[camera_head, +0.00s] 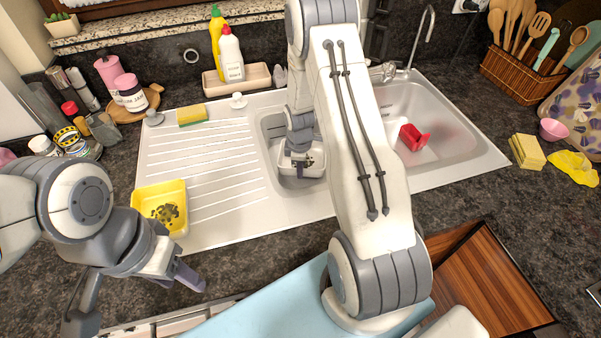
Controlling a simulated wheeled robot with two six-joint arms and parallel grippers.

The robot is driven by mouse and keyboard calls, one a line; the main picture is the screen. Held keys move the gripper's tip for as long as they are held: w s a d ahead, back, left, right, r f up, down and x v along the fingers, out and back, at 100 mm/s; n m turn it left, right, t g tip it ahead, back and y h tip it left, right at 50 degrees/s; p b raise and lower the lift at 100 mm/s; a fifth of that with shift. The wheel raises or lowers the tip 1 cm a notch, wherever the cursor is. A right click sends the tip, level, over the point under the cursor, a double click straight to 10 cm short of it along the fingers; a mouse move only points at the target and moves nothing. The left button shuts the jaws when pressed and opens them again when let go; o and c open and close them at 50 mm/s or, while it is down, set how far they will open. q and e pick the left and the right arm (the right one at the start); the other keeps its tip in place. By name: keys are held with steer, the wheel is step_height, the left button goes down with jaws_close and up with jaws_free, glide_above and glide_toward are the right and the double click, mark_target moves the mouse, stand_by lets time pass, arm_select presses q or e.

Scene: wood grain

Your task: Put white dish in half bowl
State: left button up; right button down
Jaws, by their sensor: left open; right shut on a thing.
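The half bowl (272,124) is the small steel basin in the middle of the sink unit. My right gripper (300,160) points down into the half bowl and is shut on the white dish (314,160). The dish is low inside the basin outline, partly hidden by the gripper. I cannot tell whether it touches the bottom. My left gripper (136,298) is open and empty at the lower left, over the counter's front edge.
A yellow dish (160,204) with dark residue sits at the drainboard's (205,165) front left corner. A red item (413,137) lies in the large basin (400,100). A tray (258,80) with bottles stands behind. My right arm hides part of the sink.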

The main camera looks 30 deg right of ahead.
steer(key=shift+f, duration=1)
steer(key=shift+f, duration=0.1)
steer(key=c, duration=1)
jaws_free()
